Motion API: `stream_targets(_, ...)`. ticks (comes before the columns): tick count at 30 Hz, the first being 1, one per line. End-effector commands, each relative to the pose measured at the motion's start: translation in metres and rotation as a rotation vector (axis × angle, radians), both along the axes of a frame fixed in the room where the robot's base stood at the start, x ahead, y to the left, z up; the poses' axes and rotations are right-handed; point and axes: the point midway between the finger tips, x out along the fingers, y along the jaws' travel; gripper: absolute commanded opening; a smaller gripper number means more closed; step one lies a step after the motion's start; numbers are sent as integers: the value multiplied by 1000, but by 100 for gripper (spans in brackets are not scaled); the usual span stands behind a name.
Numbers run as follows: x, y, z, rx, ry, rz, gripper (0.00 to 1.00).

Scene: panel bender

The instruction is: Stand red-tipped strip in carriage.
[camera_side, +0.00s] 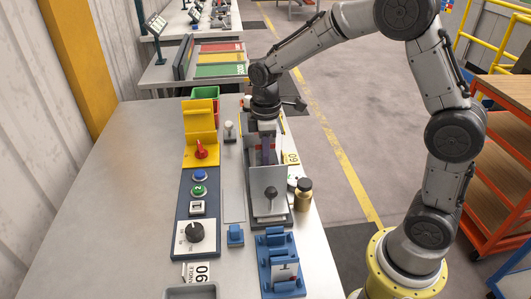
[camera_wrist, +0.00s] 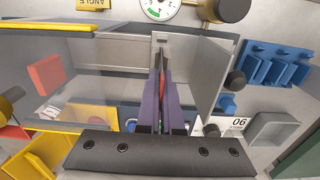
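My gripper (camera_wrist: 160,78) points down into the grey bender (camera_side: 270,207), with its two purple fingers close together. A thin strip (camera_wrist: 163,56) shows nearly edge-on between and beyond the fingertips, with a dark red edge. The fingers appear shut on it. In the wrist view, grey upright plates (camera_wrist: 203,72) stand close around the fingers and strip. I take these plates to be part of the carriage. The strip's lower end and its contact with the carriage cannot be made out. In the side view, my gripper (camera_side: 266,150) is inside the bender's frame, behind its front plate.
A blue rack (camera_side: 280,262) stands in front of the bender. A control panel with a red switch (camera_side: 200,149) and black dial (camera_side: 195,232) lies to its left. A brass-coloured knob (camera_side: 303,194) is on the right. A clear guard (camera_wrist: 90,75) is beside my fingers. The table's left is clear.

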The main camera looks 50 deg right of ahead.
Motion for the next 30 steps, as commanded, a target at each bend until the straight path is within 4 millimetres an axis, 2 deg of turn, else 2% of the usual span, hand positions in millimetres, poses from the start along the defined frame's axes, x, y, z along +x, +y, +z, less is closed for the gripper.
stream_targets(7,0,0,-5,0,1,0,0)
stream_targets(9,0,0,-4,0,0,0,16)
stream_targets(13,0,0,-4,0,1,0,38)
stream_targets(19,0,0,-4,0,0,0,38)
stream_targets(23,0,0,-4,0,0,0,58)
stream_targets(30,0,0,-4,0,0,0,58)
